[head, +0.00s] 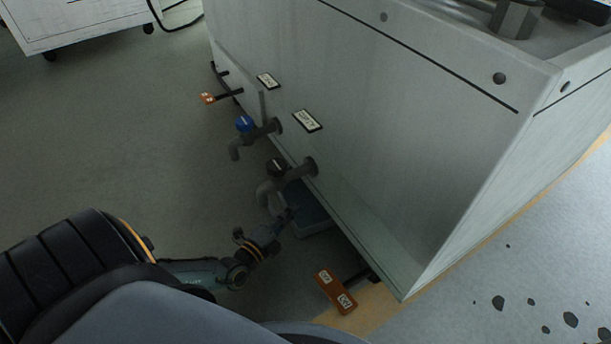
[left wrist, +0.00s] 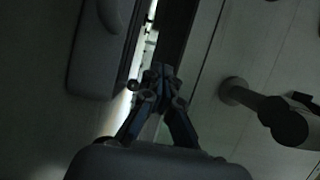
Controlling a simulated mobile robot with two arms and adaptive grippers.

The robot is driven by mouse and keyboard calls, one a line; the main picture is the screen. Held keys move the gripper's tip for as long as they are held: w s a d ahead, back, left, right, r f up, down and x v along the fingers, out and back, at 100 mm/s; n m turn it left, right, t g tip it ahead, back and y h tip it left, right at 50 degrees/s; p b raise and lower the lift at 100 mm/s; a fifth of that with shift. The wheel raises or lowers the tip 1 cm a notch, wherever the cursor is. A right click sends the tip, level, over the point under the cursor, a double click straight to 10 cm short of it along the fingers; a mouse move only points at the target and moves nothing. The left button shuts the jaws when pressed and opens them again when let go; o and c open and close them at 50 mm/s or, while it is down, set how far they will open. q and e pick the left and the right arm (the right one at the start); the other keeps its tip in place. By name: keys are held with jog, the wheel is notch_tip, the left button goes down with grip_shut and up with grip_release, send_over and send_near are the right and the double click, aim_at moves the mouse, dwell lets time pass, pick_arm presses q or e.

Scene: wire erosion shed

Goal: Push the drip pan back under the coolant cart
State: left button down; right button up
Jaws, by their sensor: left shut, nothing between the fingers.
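The coolant cart (head: 400,130) is a large pale grey box across the middle and right of the head view. The blue-grey drip pan (head: 312,222) shows at the cart's lower edge, below the dark-handled tap, partly hidden under the cart and behind my gripper. My left gripper (head: 286,215) is shut and empty, low beside the pan's near side; I cannot tell whether it touches. In the left wrist view the shut fingers (left wrist: 160,74) point toward the dark gap by the cart's wall (left wrist: 225,60). My right gripper is not in view.
A blue-handled tap (head: 243,125) and a dark-handled tap (head: 277,167) stick out from the cart above the floor. Orange-brown pedals (head: 336,290) (head: 208,98) stand out at the cart's base. Open floor (head: 130,130) lies left.

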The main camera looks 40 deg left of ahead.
aim_at(317, 225)
pick_arm(q)
jog(key=d, duration=0.2)
jog(key=s+d, duration=0.1)
jog(key=d, duration=0.2)
jog(key=s+d+b, duration=0.1)
jog(key=d, duration=0.1)
jog(key=shift+d+f, duration=0.1)
jog(key=shift+d, duration=0.15)
jog(key=f+b, duration=0.4)
jog(key=f, duration=0.1)
jog(key=shift+a+f, duration=0.2)
jog(key=shift+w+a+r, duration=0.2)
jog(key=shift+a+r, duration=0.1)
jog(key=shift+a, duration=0.1)
